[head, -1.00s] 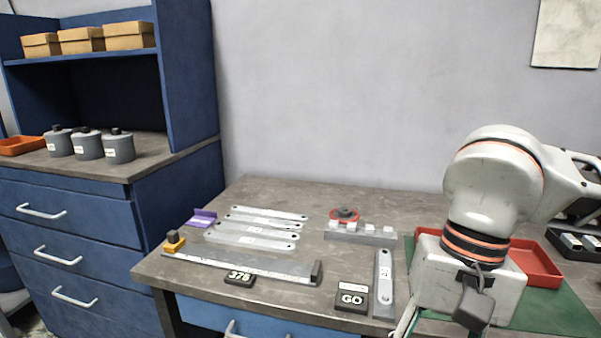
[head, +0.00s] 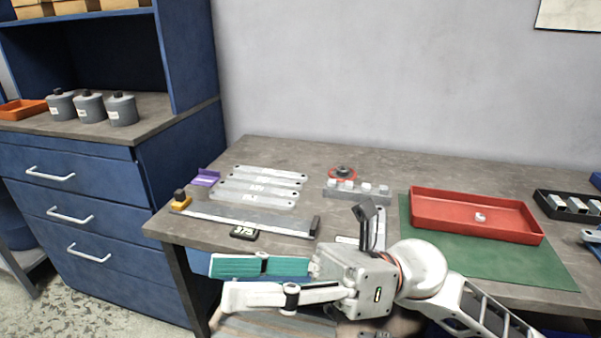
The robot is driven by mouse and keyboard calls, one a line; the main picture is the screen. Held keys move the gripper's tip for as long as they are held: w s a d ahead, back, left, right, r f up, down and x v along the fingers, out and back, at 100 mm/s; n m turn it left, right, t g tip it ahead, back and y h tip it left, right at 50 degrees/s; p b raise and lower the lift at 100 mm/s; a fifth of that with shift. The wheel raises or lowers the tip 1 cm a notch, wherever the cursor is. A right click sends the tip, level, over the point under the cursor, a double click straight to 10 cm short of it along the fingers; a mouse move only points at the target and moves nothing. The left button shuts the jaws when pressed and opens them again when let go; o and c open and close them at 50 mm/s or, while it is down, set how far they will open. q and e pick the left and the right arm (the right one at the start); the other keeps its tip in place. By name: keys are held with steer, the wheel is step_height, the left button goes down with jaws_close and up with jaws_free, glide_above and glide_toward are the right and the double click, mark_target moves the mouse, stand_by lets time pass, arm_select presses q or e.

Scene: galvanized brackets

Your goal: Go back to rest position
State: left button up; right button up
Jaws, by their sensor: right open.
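My right gripper (head: 217,281) is low at the front of the bench, with its fingers pointing left. The two fingers are apart and nothing is between them. Flat galvanized brackets (head: 262,188) lie side by side on the left of the bench, behind a long metal gauge bar (head: 245,219). A small dark display (head: 244,232) sits at the bar's front edge. Another bracket (head: 378,214) lies right of the middle, partly hidden by my gripper. My left gripper is not in view.
A red tray (head: 425,219) with a small pale item in it stands on a green mat (head: 460,262) at right. A grey block with pale knobs (head: 357,195) is at the back middle. A blue cabinet with grey canisters (head: 122,109) stands at left.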

steer(key=w+d+f+m+t+y+p, duration=0.1)
steer(key=w+d+f+m+t, duration=0.1)
steer(key=w+m+t, duration=0.6)
steer(key=w+d+f+m+t+y, duration=0.1)
steer(key=w+d+f+m+t, duration=0.25)
steer(key=m+t, duration=0.75)
steer(key=w+d+f+m+t+h, duration=0.3)
steer(key=f+m+h, duration=0.25)
steer(key=m, duration=0.25)
steer(key=w+d+f+m+t+h, duration=0.25)
steer(key=f+m+h, duration=0.25)
steer(key=f+m, duration=0.25)
steer(key=s+d+f+m+g+h+p, duration=0.1)
steer(key=s+d+f+m+h, duration=0.2)
steer(key=f, duration=0.4)
steer(key=s+d+f+m+g+h+p, duration=0.1)
steer(key=d+f+m+h, duration=0.2)
steer(key=d+f+m, duration=0.35)
steer(key=s+d+f+m+g+h, duration=0.2)
steer(key=s+f, duration=0.4)
steer(key=f, duration=0.3)
steer(key=s+d+f+m+g+h, duration=0.1)
steer(key=s+d+f+m+g, duration=0.2)
steer(key=s+f, duration=0.4)
steer(key=shift+s+d+f+h, duration=0.15)
steer(key=shift+d+f+h, duration=0.15)
steer(key=shift+f, duration=0.6)
